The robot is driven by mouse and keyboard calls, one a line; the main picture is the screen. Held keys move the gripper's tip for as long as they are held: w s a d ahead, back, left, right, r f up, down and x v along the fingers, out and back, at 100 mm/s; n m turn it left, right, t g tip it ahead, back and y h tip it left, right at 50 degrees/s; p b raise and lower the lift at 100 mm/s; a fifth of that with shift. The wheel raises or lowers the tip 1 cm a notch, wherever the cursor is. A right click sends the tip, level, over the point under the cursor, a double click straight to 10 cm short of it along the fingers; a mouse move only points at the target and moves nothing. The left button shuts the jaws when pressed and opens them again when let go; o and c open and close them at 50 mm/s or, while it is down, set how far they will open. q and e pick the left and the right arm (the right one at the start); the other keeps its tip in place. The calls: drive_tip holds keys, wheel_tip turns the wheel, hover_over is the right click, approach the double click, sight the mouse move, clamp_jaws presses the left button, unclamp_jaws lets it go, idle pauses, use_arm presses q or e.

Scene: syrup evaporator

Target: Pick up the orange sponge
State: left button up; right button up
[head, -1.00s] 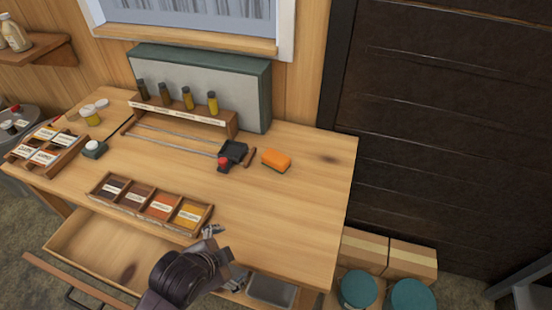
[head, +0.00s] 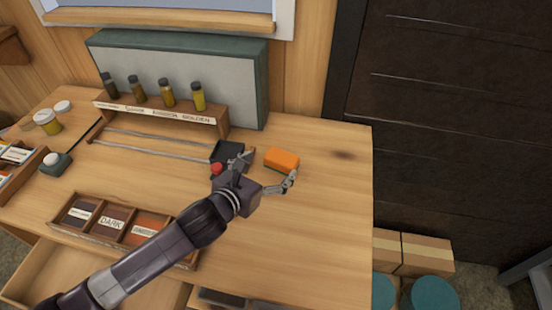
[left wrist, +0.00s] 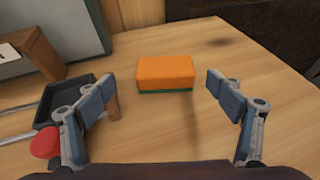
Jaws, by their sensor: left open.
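The orange sponge (head: 282,159) lies flat on the wooden table, right of a black scoop-like tool. In the left wrist view the sponge (left wrist: 165,72) shows a thin green underside and sits beyond the fingertips, centred between them. My left gripper (head: 268,172) is open and empty, just in front of the sponge in the head view. In the left wrist view its two fingers (left wrist: 162,95) are spread wider than the sponge and seem not to touch it. My right gripper is not in view.
A black pan-shaped tool (head: 228,153) with a red knob lies close left of the sponge. A rack of bottles (head: 160,112) stands behind it. A compartment tray (head: 70,212) sits at the front left, above an open drawer (head: 40,272). The table's right side is clear.

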sight(277, 164)
use_arm(q)
drive_tip(key=shift+w+d+f, duration=0.25)
drive_tip(key=shift+w+d, duration=0.2)
drive_tip(key=shift+d, duration=0.05)
drive_tip(key=shift+w+d+f, duration=0.15)
drive_tip(key=shift+w+d, duration=0.05)
drive_tip(key=shift+w, duration=0.05)
drive_tip(key=x, duration=0.2)
drive_tip(key=p+x, duration=0.1)
drive_tip(key=x, duration=0.1)
drive_tip(key=shift+s+f, duration=0.15)
drive_tip(key=shift+f, duration=0.05)
drive_tip(key=shift+d+f, duration=0.1)
drive_tip(key=shift+d, duration=0.05)
drive_tip(key=shift+w, duration=0.25)
drive_tip(key=shift+c, duration=1.4)
drive_tip(key=c, duration=1)
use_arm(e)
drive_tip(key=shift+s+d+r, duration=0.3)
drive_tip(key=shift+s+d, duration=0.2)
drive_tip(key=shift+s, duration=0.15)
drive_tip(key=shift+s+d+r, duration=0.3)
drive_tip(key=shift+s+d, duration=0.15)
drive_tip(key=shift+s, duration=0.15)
